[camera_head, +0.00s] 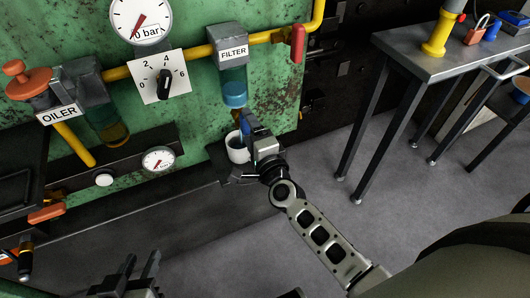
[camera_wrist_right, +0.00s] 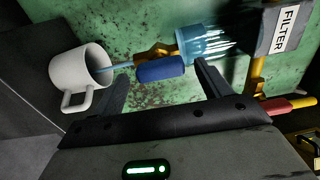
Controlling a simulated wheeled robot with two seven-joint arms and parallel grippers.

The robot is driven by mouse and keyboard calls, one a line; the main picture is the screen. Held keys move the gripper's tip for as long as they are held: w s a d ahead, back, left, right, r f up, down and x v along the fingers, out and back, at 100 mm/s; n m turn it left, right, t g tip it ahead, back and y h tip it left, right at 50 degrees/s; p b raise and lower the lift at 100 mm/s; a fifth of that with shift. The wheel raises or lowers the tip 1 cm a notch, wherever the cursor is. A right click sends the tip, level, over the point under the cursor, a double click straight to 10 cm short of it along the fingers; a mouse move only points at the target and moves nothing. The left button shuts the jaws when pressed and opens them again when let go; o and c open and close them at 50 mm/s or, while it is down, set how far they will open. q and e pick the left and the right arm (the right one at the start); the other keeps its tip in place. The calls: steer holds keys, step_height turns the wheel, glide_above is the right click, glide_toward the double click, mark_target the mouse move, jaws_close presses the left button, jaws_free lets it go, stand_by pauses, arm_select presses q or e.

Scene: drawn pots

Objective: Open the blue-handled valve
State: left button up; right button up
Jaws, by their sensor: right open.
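The blue valve handle (camera_wrist_right: 161,71) sits on a brass valve body (camera_wrist_right: 156,52) under the clear blue filter bowl (camera_wrist_right: 193,45). In the head view, part of the blue handle (camera_head: 245,124) shows just below the filter bowl (camera_head: 234,92). My right gripper (camera_wrist_right: 160,75) is open. In the right wrist view its fingers stand on either side of the handle, with gaps visible. My right gripper hides much of the valve in the head view. My left gripper (camera_head: 132,278) is low at the bottom edge, away from the valve; its jaw state is unclear.
The oiler (camera_head: 107,122), dial (camera_head: 164,84) and gauge (camera_head: 140,18) are on the green panel (camera_head: 195,20). A metal table (camera_head: 420,66) stands right.

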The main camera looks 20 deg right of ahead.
arm_select(q)
steer(key=shift+r, duration=0.1)
arm_select(e)
steer(key=s, duration=1.4)
steer(key=shift+s+d, duration=0.25)
steer(key=shift+s, duration=0.1)
arm_select(q)
steer(key=r+p, duration=0.1)
steer(key=p, duration=0.2)
steer(key=r+p, duration=0.1)
steer(key=p, duration=0.2)
steer(key=shift+a+r+g, duration=0.15)
steer(key=shift+a+g, duration=0.15)
arm_select(e)
steer(key=s+a+n+g+y, duration=0.2)
steer(key=s+n+g, duration=0.4)
steer(key=n, duration=1.4)
steer(key=shift+s+a+r+g+y, duration=0.2)
steer(key=shift+a+r+g+y, duration=0.15)
steer(key=shift+g, duration=0.35)
